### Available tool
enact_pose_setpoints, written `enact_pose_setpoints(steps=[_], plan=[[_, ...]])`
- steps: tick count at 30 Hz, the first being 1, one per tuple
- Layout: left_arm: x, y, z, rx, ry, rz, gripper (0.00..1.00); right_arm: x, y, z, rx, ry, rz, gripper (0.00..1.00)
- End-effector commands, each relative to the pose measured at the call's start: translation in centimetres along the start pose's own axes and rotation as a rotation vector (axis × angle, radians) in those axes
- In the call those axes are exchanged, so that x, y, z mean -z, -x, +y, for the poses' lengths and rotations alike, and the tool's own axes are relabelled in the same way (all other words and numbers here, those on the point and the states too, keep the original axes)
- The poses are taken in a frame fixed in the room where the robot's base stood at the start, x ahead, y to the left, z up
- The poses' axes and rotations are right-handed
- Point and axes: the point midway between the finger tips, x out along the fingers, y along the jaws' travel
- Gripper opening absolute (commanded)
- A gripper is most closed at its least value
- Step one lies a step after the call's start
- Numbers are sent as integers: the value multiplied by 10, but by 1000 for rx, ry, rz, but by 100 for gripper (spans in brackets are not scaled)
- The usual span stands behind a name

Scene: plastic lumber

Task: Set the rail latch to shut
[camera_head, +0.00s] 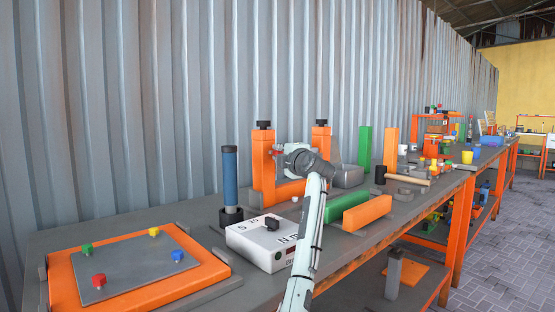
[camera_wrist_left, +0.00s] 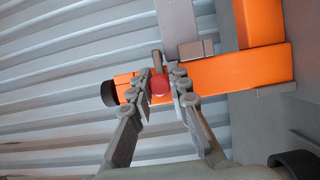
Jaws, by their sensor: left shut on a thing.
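The rail latch is on an orange frame with two posts and dark caps; its left post (camera_head: 262,165) stands at the back of the bench. In the left wrist view the post (camera_wrist_left: 235,72) runs sideways, with a red knob (camera_wrist_left: 159,86) and a grey bar (camera_wrist_left: 156,61) beside it. My left gripper (camera_head: 277,151) is at the upper part of the left post. In the left wrist view its fingers (camera_wrist_left: 165,82) are closed around the red knob. The arm hides part of the frame in the head view. My right gripper is in neither view.
A white box (camera_head: 265,242) with a dark knob and a blue cylinder (camera_head: 230,176) stand left of my arm. An orange board (camera_head: 70,280) with coloured knobs lies at the front left. Orange (camera_head: 367,213) and green (camera_head: 346,203) bars lie right of my arm. Corrugated wall behind.

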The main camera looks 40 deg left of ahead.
Motion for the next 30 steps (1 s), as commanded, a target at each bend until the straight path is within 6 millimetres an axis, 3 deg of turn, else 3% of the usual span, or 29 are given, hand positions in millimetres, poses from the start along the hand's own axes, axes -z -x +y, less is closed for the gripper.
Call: enact_pose_setpoints(steps=[7,8,13,23,30], plan=[[-4,1,2,-5,0,-10,0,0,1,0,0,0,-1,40],[-4,1,3,-5,0,-11,20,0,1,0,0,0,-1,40],[-3,0,2,-4,0,-8,39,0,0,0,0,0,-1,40],[-2,3,2,-4,0,-6,39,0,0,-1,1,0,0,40],[-4,41,1,-4,2,-9,39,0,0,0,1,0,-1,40]])
